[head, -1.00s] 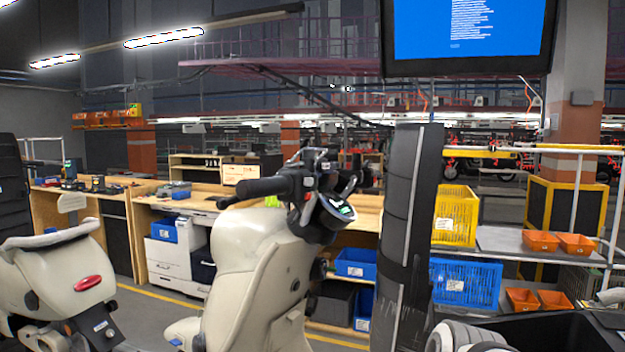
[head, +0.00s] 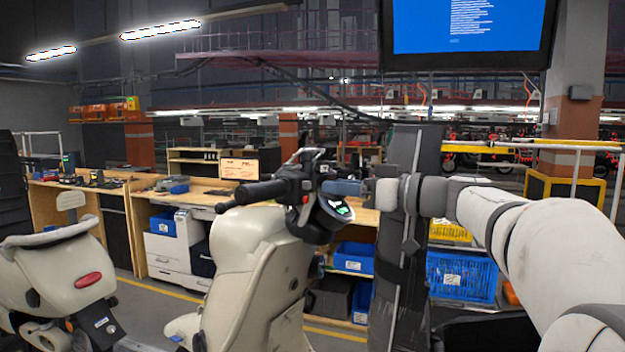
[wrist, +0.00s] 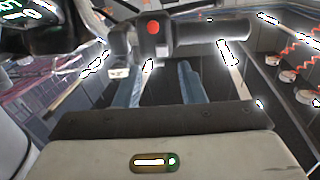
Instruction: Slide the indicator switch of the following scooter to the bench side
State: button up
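The cream scooter (head: 245,265) stands mid-picture in the head view, its black handlebar grip (head: 252,192) pointing left and its lit dash (head: 337,208) to the right. The handlebar switch housing (wrist: 155,45), with a red button (wrist: 153,28), shows in the wrist view. I cannot single out the indicator switch on it. My gripper (wrist: 158,70) is open, its two blue-grey fingers apart, with the tips just short of the housing. Whether they touch it I cannot tell. In the head view, my gripper (head: 328,187) reaches in from the right at handlebar height.
Another scooter's rear (head: 75,280), with a red tail light, is at the left. A wooden workbench (head: 195,196) runs behind the scooters. A dark upright post (head: 400,290) stands close beside my arm. Blue (head: 462,276) and yellow (head: 450,231) crates are behind my arm.

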aim_at(307, 185)
jog(key=p+x, duration=0.1)
jog(key=x, duration=0.4)
jog(key=shift+a+p, duration=0.1)
jog(key=shift+p, duration=0.25)
grip_shut()
